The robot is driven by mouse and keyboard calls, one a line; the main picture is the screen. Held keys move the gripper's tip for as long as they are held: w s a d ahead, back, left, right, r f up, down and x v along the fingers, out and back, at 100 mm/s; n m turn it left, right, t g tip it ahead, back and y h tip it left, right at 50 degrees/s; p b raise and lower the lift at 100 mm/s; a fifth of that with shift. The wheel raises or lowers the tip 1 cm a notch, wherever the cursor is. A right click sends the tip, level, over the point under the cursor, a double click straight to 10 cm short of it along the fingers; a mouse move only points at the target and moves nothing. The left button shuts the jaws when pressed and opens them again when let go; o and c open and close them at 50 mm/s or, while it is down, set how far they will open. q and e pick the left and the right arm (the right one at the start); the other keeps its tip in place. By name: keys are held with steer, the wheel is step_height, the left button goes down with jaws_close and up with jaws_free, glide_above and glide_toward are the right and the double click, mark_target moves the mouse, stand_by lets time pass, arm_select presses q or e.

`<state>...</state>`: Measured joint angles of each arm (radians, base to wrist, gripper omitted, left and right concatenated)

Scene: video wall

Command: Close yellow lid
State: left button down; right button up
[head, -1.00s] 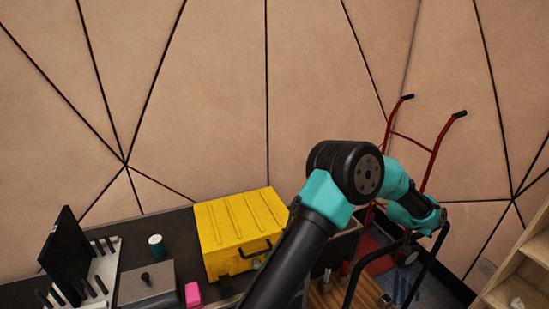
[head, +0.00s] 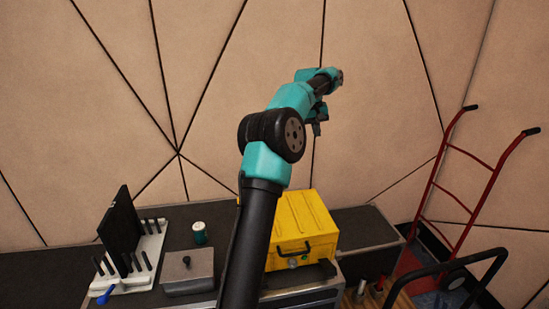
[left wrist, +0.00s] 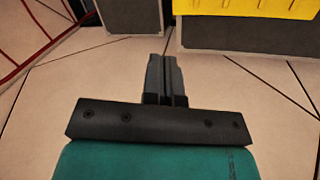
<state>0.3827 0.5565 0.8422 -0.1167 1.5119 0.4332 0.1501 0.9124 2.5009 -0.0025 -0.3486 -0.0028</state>
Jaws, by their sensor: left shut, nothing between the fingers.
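The yellow box (head: 276,245) stands on a dark bench top, and its ribbed yellow lid (head: 302,216) lies flat over it, looking shut. A black handle (head: 294,249) is on its front. My left arm crosses in front of the box's left part and hides it. My left gripper (head: 317,128) is above and behind the box, clear of the lid. In the left wrist view the left gripper (left wrist: 165,62) has its fingers together with nothing between them, and part of the yellow box (left wrist: 250,8) shows at the top right edge. My right gripper is not in view.
Left of the box are a grey lidded box (head: 189,270), a small teal-and-white can (head: 199,233) and a white rack (head: 134,258) with a black panel. A red hand truck (head: 462,200) stands at the right. The air above the box is free around my arm.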

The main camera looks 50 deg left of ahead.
arm_select(q)
steer(key=s+a+r+n+g, duration=0.1)
steer(key=s+a+r, duration=0.1)
steer(key=s+a, duration=0.2)
steer(key=s+a+r+n+g, duration=0.2)
steer(key=s+a, duration=0.3)
steer(key=s, duration=0.4)
steer(key=shift+s+r, duration=0.25)
steer(key=shift+s, duration=0.05)
